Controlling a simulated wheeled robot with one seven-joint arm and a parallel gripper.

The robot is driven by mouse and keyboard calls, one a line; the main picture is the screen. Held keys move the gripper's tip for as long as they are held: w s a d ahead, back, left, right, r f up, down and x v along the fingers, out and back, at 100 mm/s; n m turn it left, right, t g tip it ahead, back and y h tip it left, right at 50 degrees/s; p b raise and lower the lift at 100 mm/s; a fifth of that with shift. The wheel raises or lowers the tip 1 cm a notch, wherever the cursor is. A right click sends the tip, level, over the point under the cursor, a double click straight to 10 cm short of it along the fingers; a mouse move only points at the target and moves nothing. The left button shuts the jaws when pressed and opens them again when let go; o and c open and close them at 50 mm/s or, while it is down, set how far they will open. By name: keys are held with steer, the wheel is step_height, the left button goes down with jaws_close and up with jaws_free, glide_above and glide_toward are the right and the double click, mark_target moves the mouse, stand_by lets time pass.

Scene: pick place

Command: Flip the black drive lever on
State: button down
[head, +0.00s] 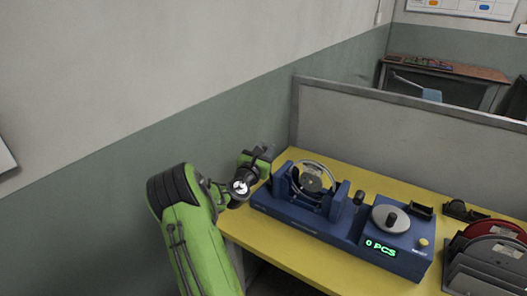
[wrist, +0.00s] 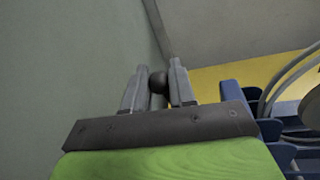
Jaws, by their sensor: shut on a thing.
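The blue counting machine (head: 300,216) stands on the yellow table. My gripper (head: 266,150) is at its far left end, beside the reel stand. In the wrist view my gripper (wrist: 158,85) has its two grey fingers on either side of the black round knob (wrist: 158,80) of a lever, with a grey shaft below it. The fingers are shut on this knob. In the head view the lever is hidden behind my gripper, and I cannot tell its tilt. A second black knob (head: 359,197) stands between the reel stand and the display, apart from my gripper.
A reel (head: 311,177) sits in the blue stand just right of my gripper. A grey disc (head: 391,217) and a display reading 0 PCS (head: 381,248) are at the right. Several reels stand in a rack (head: 485,280). A wall (head: 120,190) and grey partition (head: 400,110) are close behind.

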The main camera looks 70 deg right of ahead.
steer(key=c, duration=1)
jaws_free()
steer(key=shift+w, duration=0.15)
steer(key=a+f+b, duration=0.1)
steer(key=a, duration=1.4)
steer(key=shift+s+a, duration=0.2)
steer(key=shift+a, duration=0.2)
steer(key=shift+o, duration=0.2)
steer(key=shift+f, duration=0.1)
